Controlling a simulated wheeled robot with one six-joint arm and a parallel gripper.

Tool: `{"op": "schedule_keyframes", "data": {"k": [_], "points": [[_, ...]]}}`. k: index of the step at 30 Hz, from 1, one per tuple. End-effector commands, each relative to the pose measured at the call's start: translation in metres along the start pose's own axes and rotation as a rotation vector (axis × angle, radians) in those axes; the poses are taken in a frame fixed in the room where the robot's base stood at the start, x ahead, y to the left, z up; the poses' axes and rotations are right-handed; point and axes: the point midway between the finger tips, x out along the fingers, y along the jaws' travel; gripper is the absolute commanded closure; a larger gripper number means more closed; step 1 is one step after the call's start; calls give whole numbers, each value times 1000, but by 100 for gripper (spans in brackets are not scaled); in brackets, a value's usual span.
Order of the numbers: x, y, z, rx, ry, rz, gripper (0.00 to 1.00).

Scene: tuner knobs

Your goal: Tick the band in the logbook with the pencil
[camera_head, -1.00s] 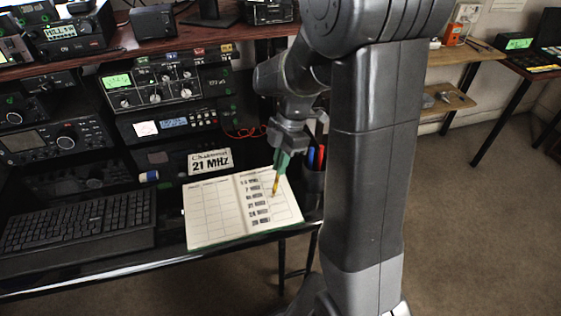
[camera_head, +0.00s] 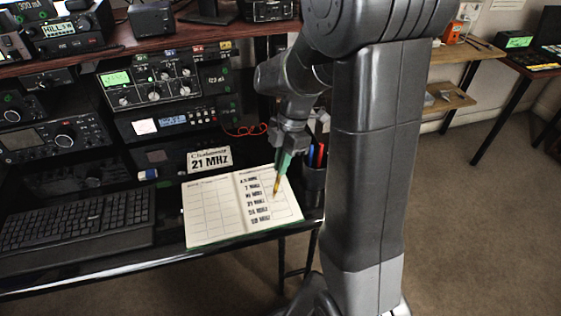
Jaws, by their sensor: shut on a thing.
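An open logbook (camera_head: 210,213) lies on the dark desk. Its right page has a column of printed bands (camera_head: 255,200) with blank cells to the right; the left page has an empty grid. My gripper (camera_head: 285,156) is shut on a pencil (camera_head: 276,185), above the upper right part of the right page. The pencil slants point down, its tip over the cells right of the band column. I cannot tell whether the tip touches the paper. No tick mark can be made out. A white card (camera_head: 210,159) reading "21 MHz" stands behind the logbook.
A pen cup (camera_head: 314,175) with red and blue pens stands close right of my gripper. A keyboard (camera_head: 78,218) lies to the left. Radio sets (camera_head: 165,85) line the back under a shelf. The desk's front edge is just below the logbook.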

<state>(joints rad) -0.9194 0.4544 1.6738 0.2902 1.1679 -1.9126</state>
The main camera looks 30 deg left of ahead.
Motion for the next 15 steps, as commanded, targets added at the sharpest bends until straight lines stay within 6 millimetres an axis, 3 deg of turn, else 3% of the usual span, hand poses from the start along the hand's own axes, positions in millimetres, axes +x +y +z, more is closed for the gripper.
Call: {"op": "schedule_keyframes", "data": {"k": [15], "points": [[0, -7, 4, 0, 0, -1, 100]]}}
